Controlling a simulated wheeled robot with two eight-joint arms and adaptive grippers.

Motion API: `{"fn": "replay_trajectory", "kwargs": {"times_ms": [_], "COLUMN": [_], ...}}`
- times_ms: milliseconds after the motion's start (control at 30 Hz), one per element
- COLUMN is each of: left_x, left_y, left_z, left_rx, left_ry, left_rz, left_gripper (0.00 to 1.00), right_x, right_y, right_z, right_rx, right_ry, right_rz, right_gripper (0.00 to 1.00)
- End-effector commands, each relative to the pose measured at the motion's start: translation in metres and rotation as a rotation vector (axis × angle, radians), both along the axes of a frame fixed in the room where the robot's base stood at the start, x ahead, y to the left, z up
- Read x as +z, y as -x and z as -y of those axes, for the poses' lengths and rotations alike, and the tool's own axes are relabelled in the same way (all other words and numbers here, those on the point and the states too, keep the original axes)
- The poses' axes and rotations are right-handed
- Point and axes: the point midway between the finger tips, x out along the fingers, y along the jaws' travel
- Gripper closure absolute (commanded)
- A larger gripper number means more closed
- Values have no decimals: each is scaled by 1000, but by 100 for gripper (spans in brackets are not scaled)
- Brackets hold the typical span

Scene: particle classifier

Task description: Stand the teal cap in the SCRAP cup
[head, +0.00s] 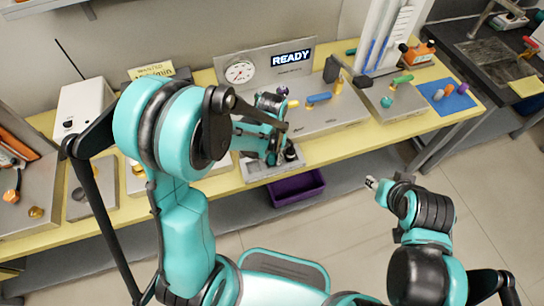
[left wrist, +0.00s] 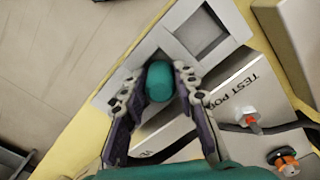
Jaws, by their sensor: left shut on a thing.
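The teal cap (left wrist: 159,82) is between the two fingertips of my left gripper (left wrist: 160,76) in the left wrist view, and the fingers are shut on it. It is over a grey metal tray (left wrist: 106,98) with square recesses. One recess (left wrist: 197,38) shows empty; another is partly hidden behind the cap. I cannot read a SCRAP label. In the head view my left gripper (head: 288,153) is over this tray (head: 257,173) at the bench's front edge, and the cap cannot be made out there. My right gripper (head: 372,183) hangs in front of the bench, its fingers too small to judge.
A purple bin (head: 297,188) sits below the tray. A grey console (head: 327,112) with colored parts stands behind it, and a blue mat (head: 447,97) lies to the right. The left wrist view shows a TEST PORT box (left wrist: 232,92) beside the tray. Floor in front is clear.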

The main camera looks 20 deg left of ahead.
Motion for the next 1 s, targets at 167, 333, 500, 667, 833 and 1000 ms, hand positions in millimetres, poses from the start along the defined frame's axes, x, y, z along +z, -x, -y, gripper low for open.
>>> {"fn": "replay_trajectory", "kwargs": {"times_ms": [167, 333, 500, 667, 833, 1000], "left_x": [-6, -12, -15, -15, -14, -13], "left_y": [0, 1, 2, 2, 1, 1], "left_z": [0, 0, 1, 1, 0, 0], "left_rx": [0, 0, 0, 0, 0, 0], "left_ry": [0, 1, 2, 2, 1, 1], "left_rz": [0, -1, -5, -6, -3, -2], "left_gripper": [95, 95, 100, 50, 50, 50], "right_x": [-6, -12, -14, -14, -13, -12], "right_y": [0, 0, 0, 0, 0, 0], "right_z": [0, 0, 0, 0, 0, 0], "right_rx": [0, 0, 0, 0, 0, 0], "right_ry": [0, 0, 0, 0, 0, 0], "right_rz": [0, 0, 0, 0, 0, 0], "right_gripper": [60, 60, 60, 60, 60, 60]}}
